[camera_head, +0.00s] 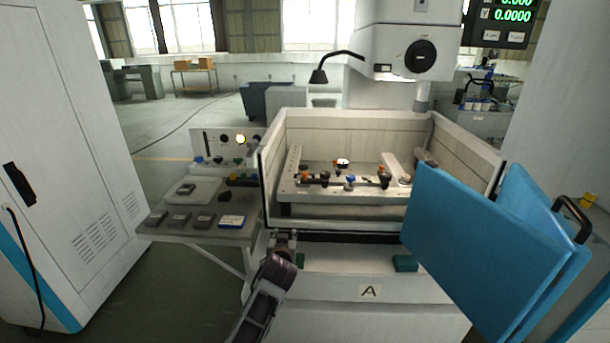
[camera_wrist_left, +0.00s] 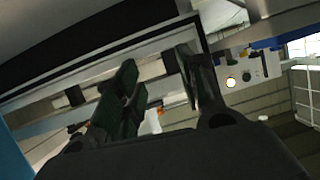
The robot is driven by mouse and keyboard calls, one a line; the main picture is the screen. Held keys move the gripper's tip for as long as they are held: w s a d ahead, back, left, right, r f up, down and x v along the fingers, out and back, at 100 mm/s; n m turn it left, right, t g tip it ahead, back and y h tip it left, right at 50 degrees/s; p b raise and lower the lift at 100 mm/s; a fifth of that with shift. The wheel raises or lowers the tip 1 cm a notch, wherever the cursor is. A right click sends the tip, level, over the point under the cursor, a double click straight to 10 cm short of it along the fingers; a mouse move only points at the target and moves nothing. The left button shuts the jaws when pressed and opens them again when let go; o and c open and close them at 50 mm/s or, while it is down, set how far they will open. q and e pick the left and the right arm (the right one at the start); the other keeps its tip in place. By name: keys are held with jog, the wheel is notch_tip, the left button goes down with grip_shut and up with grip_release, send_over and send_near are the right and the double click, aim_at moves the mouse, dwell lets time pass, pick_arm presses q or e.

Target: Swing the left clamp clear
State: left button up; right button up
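Several small dark clamps with coloured knobs sit on the work table inside the machine tub. The leftmost one, which I take as the left clamp (camera_head: 305,176), has an orange knob and stands near the left rail (camera_head: 293,163). My left gripper (camera_head: 284,243) is low at the tub's front edge, in front of the clamp and apart from it. In the left wrist view its two dark fingers (camera_wrist_left: 160,88) stand apart with a gap between them. A small orange part shows beyond the gap, too little to identify. My right gripper is in neither view.
The tub's side wall (camera_head: 470,143) and front edge surround the table. A blue door panel (camera_head: 480,245) stands open at right. A side shelf (camera_head: 200,235) with several grey blocks and a control panel (camera_head: 228,143) is at left. The machine head (camera_head: 405,45) hangs above.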

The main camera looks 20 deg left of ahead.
pick_arm(q)
jog(key=w+d+r+t, duration=0.2)
jog(key=w+r+t, duration=0.2)
jog(key=w+r, duration=0.7)
jog(key=shift+d+r+t, duration=0.3)
jog(key=shift+d+r, duration=0.05)
jog(key=shift+r, duration=0.05)
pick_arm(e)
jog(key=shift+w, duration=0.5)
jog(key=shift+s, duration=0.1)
